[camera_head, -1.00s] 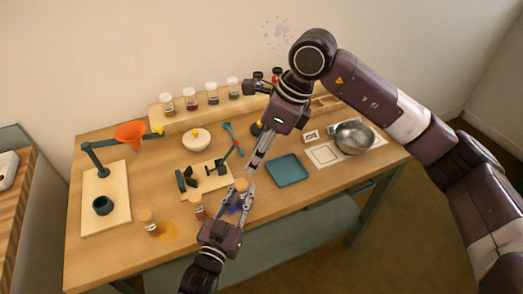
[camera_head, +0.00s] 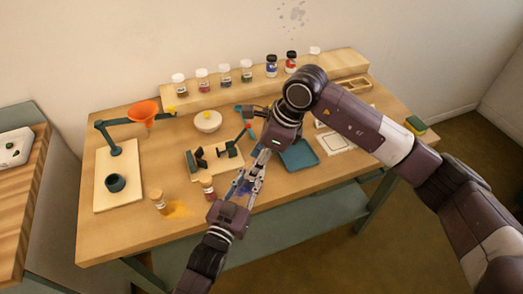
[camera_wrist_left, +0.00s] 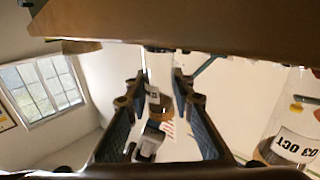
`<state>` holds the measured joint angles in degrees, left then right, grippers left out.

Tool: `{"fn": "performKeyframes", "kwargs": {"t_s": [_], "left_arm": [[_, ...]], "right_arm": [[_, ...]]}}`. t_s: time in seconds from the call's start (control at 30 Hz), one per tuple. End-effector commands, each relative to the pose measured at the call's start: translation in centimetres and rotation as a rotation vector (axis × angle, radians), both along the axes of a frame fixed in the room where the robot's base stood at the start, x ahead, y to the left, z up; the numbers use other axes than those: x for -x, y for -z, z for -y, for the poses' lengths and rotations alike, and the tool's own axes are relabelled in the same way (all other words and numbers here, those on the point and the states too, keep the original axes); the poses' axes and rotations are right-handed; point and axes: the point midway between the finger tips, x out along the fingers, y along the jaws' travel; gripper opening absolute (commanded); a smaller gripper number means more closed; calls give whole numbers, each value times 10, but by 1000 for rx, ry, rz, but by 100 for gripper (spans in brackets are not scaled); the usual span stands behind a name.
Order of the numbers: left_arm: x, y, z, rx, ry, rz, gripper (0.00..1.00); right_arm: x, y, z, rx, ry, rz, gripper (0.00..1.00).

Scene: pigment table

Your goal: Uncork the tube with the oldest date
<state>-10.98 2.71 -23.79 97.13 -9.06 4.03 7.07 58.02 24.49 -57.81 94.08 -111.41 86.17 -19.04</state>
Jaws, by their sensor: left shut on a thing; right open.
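That tube is mostly hidden by the grippers in the head view. In the left wrist view, the held tube (camera_wrist_left: 154,98) shows between the fingers with a white label too small to read. My right gripper (camera_head: 259,170) is open, its fingertips close to the held tube; I cannot tell if they touch it. A corked yellow tube (camera_head: 158,203) and a corked red tube (camera_head: 207,187) stand to the left. A tube labelled "03 OCT" (camera_wrist_left: 292,140) shows in the left wrist view.
A wooden board with dark stands (camera_head: 198,175) lies behind the tubes. A blue tray (camera_head: 300,156) is right of my right gripper. Spilled yellow powder (camera_head: 177,209) marks the table.

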Motion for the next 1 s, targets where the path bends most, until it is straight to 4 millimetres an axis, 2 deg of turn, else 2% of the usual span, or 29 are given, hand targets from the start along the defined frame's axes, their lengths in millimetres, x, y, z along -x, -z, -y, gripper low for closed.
{"fn": "performKeyframes", "kwargs": {"t_s": [0.13, 0.4, 0.8, 1.0], "left_arm": [[0, 0, 0, 0, 0, 1, 0], [0, 0, 0, 0, 0, 1, 0], [0, 0, 0, 0, 0, 1, 0], [0, 0, 0, 0, 0, 0, 0]], "right_arm": [[0, 7, -3, 0, 0, -1, 44], [0, 9, -3, 1, 0, 0, 44], [-1, 8, -3, 1, 0, 0, 1], [-1, 8, -3, 1, 0, 1, 0]]}}
